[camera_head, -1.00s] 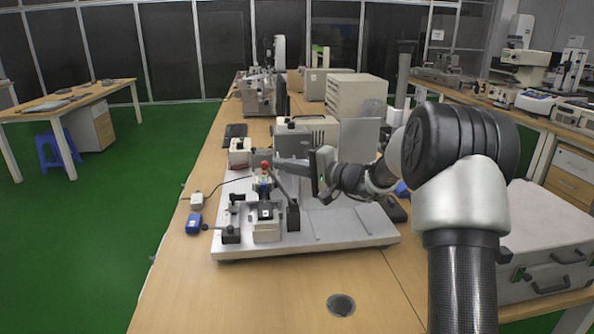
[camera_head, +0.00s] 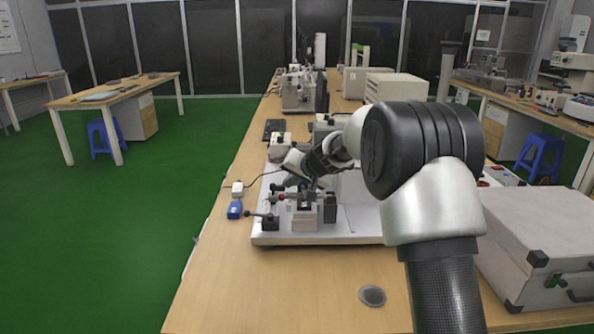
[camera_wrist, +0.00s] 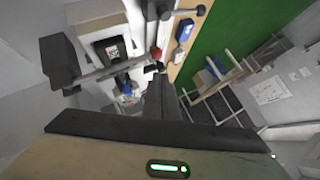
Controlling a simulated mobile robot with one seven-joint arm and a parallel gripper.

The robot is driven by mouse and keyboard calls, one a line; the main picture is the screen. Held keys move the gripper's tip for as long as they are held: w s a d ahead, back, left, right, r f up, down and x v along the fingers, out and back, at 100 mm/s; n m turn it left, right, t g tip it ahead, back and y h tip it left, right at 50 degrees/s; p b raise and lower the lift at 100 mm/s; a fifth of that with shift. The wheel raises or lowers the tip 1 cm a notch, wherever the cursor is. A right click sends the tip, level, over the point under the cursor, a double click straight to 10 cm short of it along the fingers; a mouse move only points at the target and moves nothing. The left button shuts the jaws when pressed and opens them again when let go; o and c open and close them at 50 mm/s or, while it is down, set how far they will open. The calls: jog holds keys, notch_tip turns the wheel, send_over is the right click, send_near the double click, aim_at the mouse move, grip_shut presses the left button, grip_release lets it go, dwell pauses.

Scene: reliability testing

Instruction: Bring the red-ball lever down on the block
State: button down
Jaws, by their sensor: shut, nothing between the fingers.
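The red ball (camera_head: 283,197) is at the left end of a lever, which lies about level across the fixture in the head view. In the wrist view the red ball (camera_wrist: 157,54) is just past my fingertips, and the lever rod (camera_wrist: 105,72) runs left to a dark post (camera_wrist: 60,60). The block (camera_wrist: 110,48), dark-topped with a pale label, sits beside the rod. I cannot tell whether the lever touches it. My gripper (camera_wrist: 160,88) is shut and empty, close to the ball. In the head view my gripper (camera_head: 308,180) is low above the fixture, partly hidden.
The fixture stands on a pale plate (camera_head: 350,238). A blue box (camera_head: 235,210) and a black-knobbed handle (camera_head: 258,214) are at its left. A grey case (camera_head: 535,240) stands at the right.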

jog(key=shift+a+f+h, duration=0.15)
jog(key=shift+a+f, duration=0.1)
jog(key=shift+f, duration=0.5)
jog(key=shift+a+f+h, duration=0.15)
jog(key=shift+a+f, duration=0.1)
jog(key=shift+f, duration=0.45)
jog(key=shift+s+a+f, duration=0.1)
jog(key=shift+s+f, duration=0.05)
jog(key=s+d+r+p, duration=0.1)
jog(key=s+d+r, duration=0.1)
jog(key=r, duration=0.3)
jog(key=s+d+r+p, duration=0.1)
jog(key=s+d+r, duration=0.1)
jog(key=s+r, duration=0.2)
notch_tip(320, 180, up, 2)
jog(key=shift+d+r+p, duration=0.15)
jog(key=shift+d+p, duration=0.1)
jog(key=shift+p, duration=0.05)
jog(key=shift+s, duration=0.15)
